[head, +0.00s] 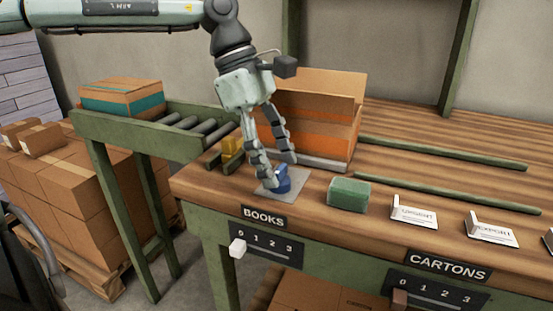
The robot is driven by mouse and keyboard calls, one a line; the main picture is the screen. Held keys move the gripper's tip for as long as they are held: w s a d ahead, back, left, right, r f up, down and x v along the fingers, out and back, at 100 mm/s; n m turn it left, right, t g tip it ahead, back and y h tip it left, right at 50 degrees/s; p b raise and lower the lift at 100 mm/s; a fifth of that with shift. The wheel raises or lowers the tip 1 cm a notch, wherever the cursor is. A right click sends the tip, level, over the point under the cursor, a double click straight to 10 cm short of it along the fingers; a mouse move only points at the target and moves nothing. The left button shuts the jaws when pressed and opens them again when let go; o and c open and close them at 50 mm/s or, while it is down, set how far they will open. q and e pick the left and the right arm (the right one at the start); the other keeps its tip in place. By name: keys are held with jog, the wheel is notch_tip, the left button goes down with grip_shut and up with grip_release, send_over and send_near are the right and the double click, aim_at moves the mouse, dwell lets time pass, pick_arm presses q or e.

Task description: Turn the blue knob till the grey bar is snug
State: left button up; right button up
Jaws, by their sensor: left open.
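The blue knob (284,182) stands on a thin grey plate (297,192) near the front edge of the wooden bench. My left gripper (280,171) points down over the knob. Its fingers are apart, and one fingertip overlaps the knob's left side; I cannot tell whether it touches. A grey bar (327,163) runs along the foot of an open carton (313,146) behind the knob. The gripper hides part of the carton and the bar's left end. No right gripper shows.
A green block (348,194) sits right of the knob. White cards (414,214) stand farther right. Green rails (445,153) cross the bench behind. Bare wood lies between them.

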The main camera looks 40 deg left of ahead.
pick_arm(q)
jog(key=v, duration=1.2)
jog(key=shift+f, duration=0.15)
